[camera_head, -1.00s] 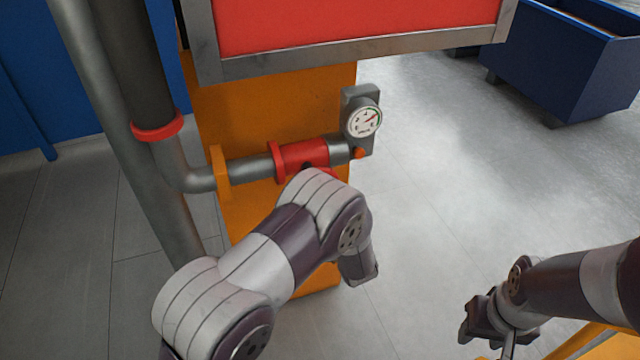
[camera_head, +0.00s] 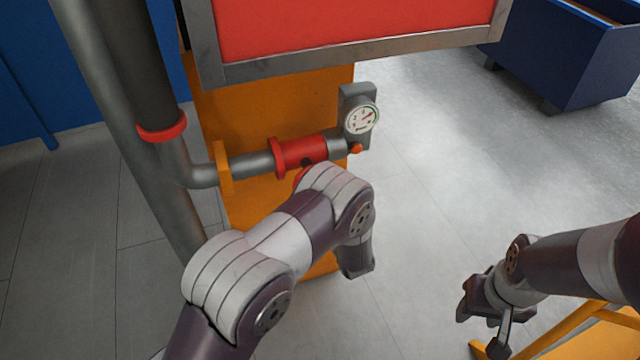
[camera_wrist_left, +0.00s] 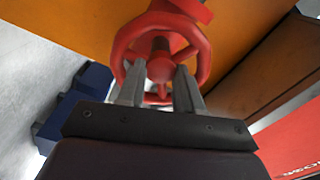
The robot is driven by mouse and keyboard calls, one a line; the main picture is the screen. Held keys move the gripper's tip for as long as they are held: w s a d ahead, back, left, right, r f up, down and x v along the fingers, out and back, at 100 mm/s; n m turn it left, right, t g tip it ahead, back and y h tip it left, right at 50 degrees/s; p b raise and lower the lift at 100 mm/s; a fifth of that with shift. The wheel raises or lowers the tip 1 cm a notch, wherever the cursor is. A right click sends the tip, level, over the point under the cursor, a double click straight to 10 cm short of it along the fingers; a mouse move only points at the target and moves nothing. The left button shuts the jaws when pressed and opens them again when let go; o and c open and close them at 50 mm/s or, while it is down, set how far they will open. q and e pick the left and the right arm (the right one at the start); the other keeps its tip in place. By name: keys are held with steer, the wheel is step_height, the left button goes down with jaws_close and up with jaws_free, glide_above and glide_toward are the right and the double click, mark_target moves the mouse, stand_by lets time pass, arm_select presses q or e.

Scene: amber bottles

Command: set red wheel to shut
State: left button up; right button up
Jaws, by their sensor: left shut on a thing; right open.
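The red wheel (camera_wrist_left: 204,52) shows in the left wrist view as a round red rim with a hub at its middle. In the head view only a sliver of it (camera_head: 300,176) shows under the red valve body (camera_head: 305,151); my left arm hides the rest. My left gripper (camera_wrist_left: 158,82) has its two grey fingers at the wheel's near side, either side of the hub, and is shut on it. Its fingers are hidden in the head view. My right gripper (camera_head: 480,328) is open and empty at the lower right, far from the wheel.
The valve sits on a grey pipe (camera_head: 252,166) before an orange panel (camera_head: 270,105). A round gauge (camera_head: 361,118) stands at the pipe's right end. A red board (camera_head: 350,25) overhangs above. A blue bin (camera_head: 570,60) stands at the back right. Grey floor between is clear.

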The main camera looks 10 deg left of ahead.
arm_select(q)
steer(key=shift+m, duration=0.5)
steer(key=o, duration=0.8)
steer(key=b+v, duration=0.1)
steer(key=v, duration=1.1)
steer(key=shift+s+d, duration=0.2)
steer(key=shift+s, duration=0.1)
